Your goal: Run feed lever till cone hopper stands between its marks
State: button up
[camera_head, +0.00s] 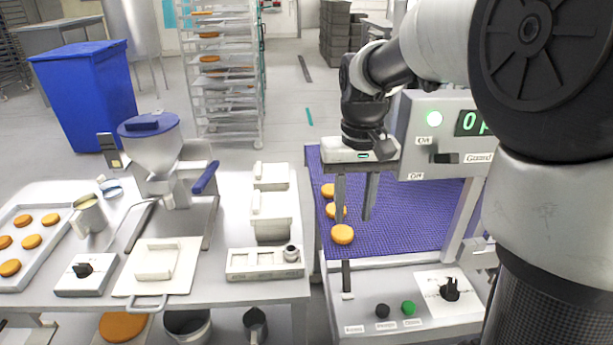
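The cone hopper (150,148) stands on the left table, a grey cone with a blue lid and a metal spout. No marks can be made out on it at this size. A lever with a blue handle (206,177) sticks up at its right side. A short dark lever (346,277) stands at the front left of the conveyor's panel. I cannot tell from labels which lever is the feed lever. My gripper (354,218) points down over the purple conveyor belt (410,215), right of the hopper and apart from both levers. Its two fingers are apart, with nothing visible between them.
Orange rounds (342,234) lie on the belt near the fingers. The conveyor's control box (440,135) is right of my gripper. White containers (270,205), a knob box (86,274), a jug (90,214) and a tray of rounds (50,222) occupy the left table.

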aim_at(347, 265)
jog(key=f, duration=0.6)
jog(key=f+b, duration=0.1)
jog(key=f, duration=0.5)
jog(key=f+b, duration=0.1)
jog(key=f, duration=0.5)
jog(key=shift+w, duration=0.25)
jog(key=shift+c, duration=0.5)
grip_shut()
